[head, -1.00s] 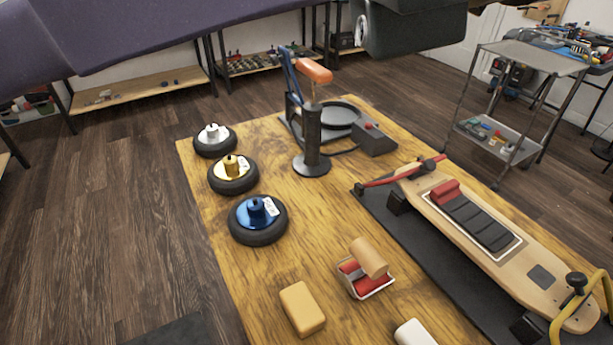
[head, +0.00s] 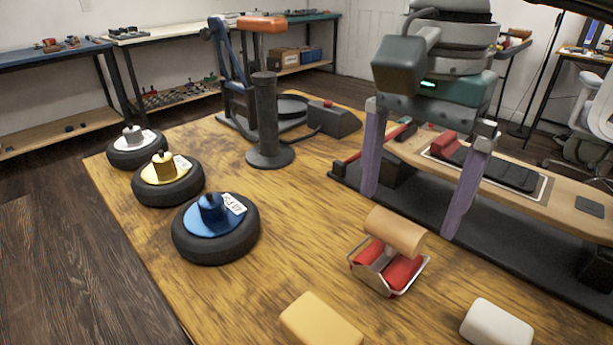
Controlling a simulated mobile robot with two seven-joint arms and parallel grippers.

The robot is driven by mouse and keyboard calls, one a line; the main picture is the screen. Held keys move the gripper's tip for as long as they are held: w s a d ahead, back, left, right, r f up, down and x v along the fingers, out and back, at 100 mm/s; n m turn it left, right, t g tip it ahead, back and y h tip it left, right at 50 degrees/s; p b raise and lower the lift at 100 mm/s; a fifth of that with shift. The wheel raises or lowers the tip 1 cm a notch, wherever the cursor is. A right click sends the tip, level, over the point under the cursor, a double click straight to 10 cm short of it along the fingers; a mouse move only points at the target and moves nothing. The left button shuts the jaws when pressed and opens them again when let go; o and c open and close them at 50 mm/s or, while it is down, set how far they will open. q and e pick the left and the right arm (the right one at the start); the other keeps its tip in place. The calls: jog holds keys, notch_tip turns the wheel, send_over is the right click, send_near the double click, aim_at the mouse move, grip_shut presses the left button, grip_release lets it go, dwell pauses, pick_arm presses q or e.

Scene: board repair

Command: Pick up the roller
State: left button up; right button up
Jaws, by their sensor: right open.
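The roller (head: 396,233) sits on the wooden table in the head view, right of centre near the front. It has a tan cylindrical handle on top, two red rollers below and a pale metal frame. My right gripper (head: 408,208) points down with its two purple fingers wide apart and nothing between them. Its fingertips appear just above and behind the roller in the picture, apart from it. I cannot tell their exact height. The gripper hides part of the skateboard. My left gripper is not in view.
A yellow block (head: 320,322) and a white block (head: 497,325) lie in front of the roller. Several wheels, one with a blue hub (head: 215,232), stand at left. A press (head: 266,120) stands behind.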

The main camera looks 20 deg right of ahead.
aim_at(397, 219)
jog(key=f, duration=0.4)
jog(key=shift+w+f, duration=0.2)
jog(key=shift+f, duration=0.2)
jog(key=shift+c, duration=0.2)
jog(key=shift+a+r, duration=0.1)
jog(key=c, duration=1.5)
